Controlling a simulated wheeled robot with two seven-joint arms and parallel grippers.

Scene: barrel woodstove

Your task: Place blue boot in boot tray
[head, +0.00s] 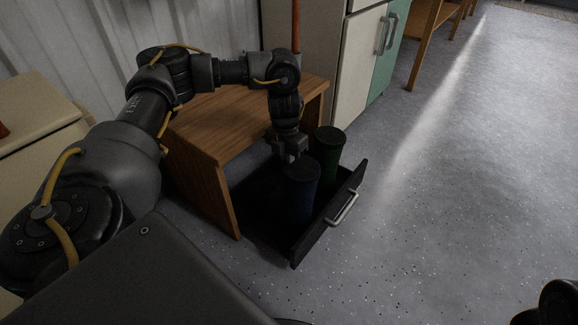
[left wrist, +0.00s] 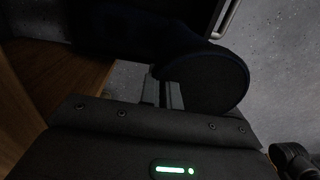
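The blue boot (head: 301,190) stands upright in the black pull-out boot tray (head: 322,232), under and in front of the wooden bench. The green boot (head: 328,150) stands behind it in the same tray. My left gripper (head: 291,153) points down at the top rim of the blue boot, on its far left side. In the left wrist view the left gripper's fingers (left wrist: 163,92) are close together beside the dark round top of the blue boot (left wrist: 210,82). Whether they pinch its rim is too dark to tell.
The wooden bench (head: 245,115) stands over the back of the tray. The tray's front has a metal handle (head: 342,209). A cream and green cabinet (head: 360,60) stands behind.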

